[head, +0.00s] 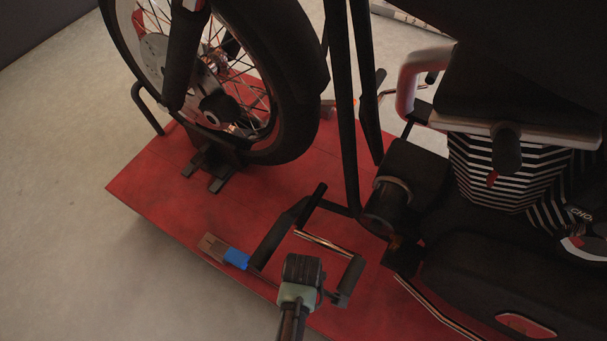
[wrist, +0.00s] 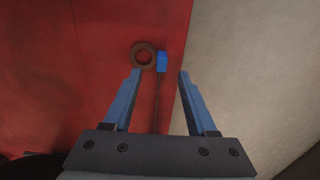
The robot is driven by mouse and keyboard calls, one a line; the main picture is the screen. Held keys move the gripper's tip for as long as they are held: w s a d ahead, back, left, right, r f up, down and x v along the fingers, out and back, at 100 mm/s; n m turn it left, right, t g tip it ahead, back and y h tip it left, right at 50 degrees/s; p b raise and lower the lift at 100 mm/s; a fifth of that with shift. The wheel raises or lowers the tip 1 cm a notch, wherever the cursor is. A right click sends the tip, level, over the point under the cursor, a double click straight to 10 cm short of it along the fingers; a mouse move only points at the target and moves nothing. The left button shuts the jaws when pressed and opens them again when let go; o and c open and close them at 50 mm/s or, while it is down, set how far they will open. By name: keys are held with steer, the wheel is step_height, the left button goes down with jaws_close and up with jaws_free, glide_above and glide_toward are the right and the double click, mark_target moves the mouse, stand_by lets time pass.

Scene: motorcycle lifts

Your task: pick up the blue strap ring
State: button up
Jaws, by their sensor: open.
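The blue strap ring lies near the edge of the red lift platform (head: 150,187). In the wrist view it shows as a small blue piece (wrist: 162,61) close beside a round brown ring (wrist: 134,56). A thin dark line runs from the blue piece back toward the gripper's base. In the head view a blue piece (head: 236,258) lies against a brown part (head: 212,245), left of the foot controls. My gripper (wrist: 157,72) is open and empty. The ring and blue piece appear just beyond and between its blue fingertips. I cannot tell the height between them.
A motorcycle stands on the platform. Its front wheel (head: 292,118) is behind the blue piece, and its pedals and bars (head: 325,242) are close to the right. Grey floor (head: 90,270) lies open beyond the platform edge.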

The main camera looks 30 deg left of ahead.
steer(key=f+b, duration=0.1)
steer(key=f, duration=0.1)
steer(key=f+b, duration=0.2)
steer(key=f, duration=0.1)
steer(key=f+b, duration=0.2)
steer(key=shift+s+a+f, duration=0.15)
steer(key=shift+a+f, duration=0.1)
steer(key=shift+r, duration=0.1)
jaws_close()
